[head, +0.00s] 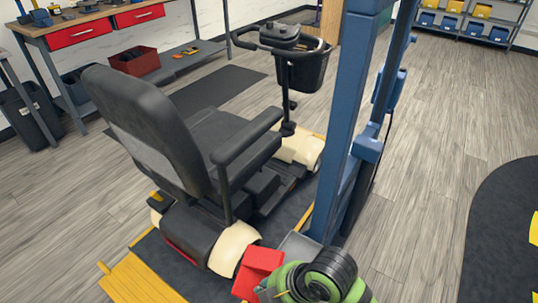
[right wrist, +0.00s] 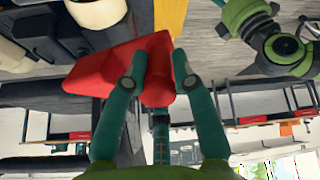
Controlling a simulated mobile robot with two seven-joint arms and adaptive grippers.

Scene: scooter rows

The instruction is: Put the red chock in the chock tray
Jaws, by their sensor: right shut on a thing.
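The red chock (head: 258,268) is at the bottom centre of the head view, by the scooter's cream rear wheel cover (head: 234,247). In the right wrist view the chock (right wrist: 120,70) sits between the green fingers of my right gripper (right wrist: 160,72), which is shut on it. In the head view my green and black right arm hides most of that gripper. I cannot surely pick out the chock tray. My left gripper is not in the head view.
A mobility scooter (head: 150,125) stands on a dark platform with a yellow ramp (head: 140,280). A blue post (head: 345,110) rises beside it. A workbench (head: 75,25) with a red bin (head: 135,62) below is back left. Grey floor is clear at right, beside a black mat (head: 505,235).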

